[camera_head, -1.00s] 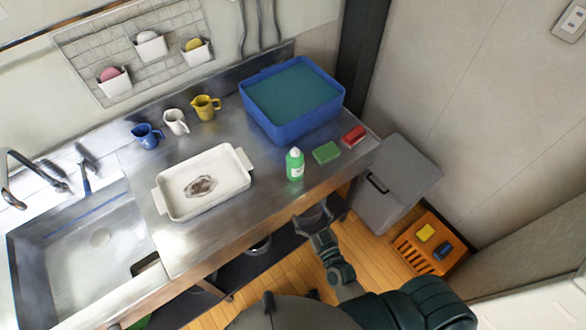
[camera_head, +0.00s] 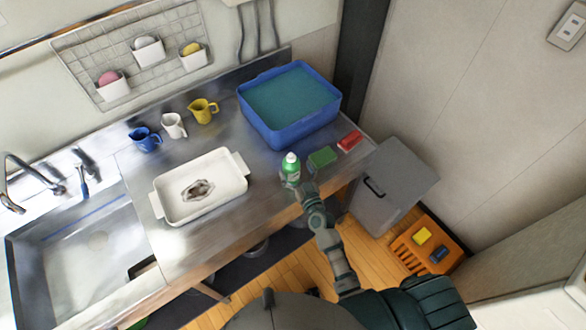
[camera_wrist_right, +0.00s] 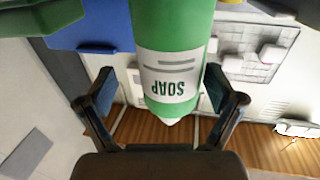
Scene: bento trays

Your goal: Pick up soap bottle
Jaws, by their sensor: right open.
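The green soap bottle (camera_head: 290,172) with a white cap stands upright near the front edge of the steel counter, right of the white tray (camera_head: 160,193). My right gripper (camera_head: 299,188) is at the bottle's near side and hides its lower part in the head view. My left gripper is not in view.
A green sponge (camera_head: 322,157) and a red sponge (camera_head: 350,142) lie right of the bottle. A large blue tub (camera_head: 290,134) of water stands behind. Small jugs (camera_head: 173,125) line the back. The sink (camera_head: 70,245) is at left. A grey bin (camera_head: 390,185) is beside the counter.

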